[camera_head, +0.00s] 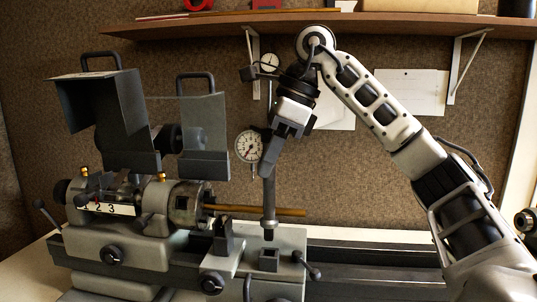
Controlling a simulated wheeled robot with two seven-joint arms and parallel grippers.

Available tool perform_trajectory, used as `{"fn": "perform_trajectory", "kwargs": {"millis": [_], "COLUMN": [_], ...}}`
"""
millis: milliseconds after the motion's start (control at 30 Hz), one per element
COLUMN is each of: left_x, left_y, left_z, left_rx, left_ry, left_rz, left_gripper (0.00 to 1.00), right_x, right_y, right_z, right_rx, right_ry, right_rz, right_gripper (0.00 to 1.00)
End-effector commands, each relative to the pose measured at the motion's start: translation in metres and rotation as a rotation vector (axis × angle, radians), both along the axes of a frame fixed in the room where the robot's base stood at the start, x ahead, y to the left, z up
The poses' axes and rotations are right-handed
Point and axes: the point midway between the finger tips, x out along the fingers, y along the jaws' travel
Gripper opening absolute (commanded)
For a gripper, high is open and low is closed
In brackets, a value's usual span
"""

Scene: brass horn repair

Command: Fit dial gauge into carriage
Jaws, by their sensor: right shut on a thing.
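The dial gauge (249,146) has a round white face and sits to the left of an upright grey post (268,205). My right gripper (272,149) is shut on the gauge's post and holds it nearly vertical; its fingertips partly hide the join between gauge and post. The post's dark lower end hangs just above a small square block (269,259) on the carriage (225,263), with what looks like a small gap. The inside of the block's top is hard to make out. My left gripper is not in view.
A lathe headstock (110,240) with raised grey guards (100,115) stands at left. A brass rod (265,210) reaches right from the chuck (187,205), passing close to the post. A lever (306,265) sticks out right of the block. A shelf (400,22) runs above.

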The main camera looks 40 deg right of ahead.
Motion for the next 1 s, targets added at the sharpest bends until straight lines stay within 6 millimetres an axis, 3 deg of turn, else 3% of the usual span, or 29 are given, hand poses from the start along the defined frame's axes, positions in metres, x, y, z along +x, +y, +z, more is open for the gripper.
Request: {"fn": "perform_trajectory", "kwargs": {"millis": [167,1000], "left_x": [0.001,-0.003], "left_y": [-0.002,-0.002], "left_z": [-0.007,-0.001], "left_rx": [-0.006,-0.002], "left_ry": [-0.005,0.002], "left_rz": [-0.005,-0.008], "left_gripper": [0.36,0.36], "right_x": [0.0,-0.001], "right_y": [0.0,0.001], "right_z": [-0.017,-0.012], "right_rx": [0.002,0.002], "right_ry": [-0.007,-0.007], "right_rz": [0.001,0.0], "right_gripper": [0.0,0.0]}}
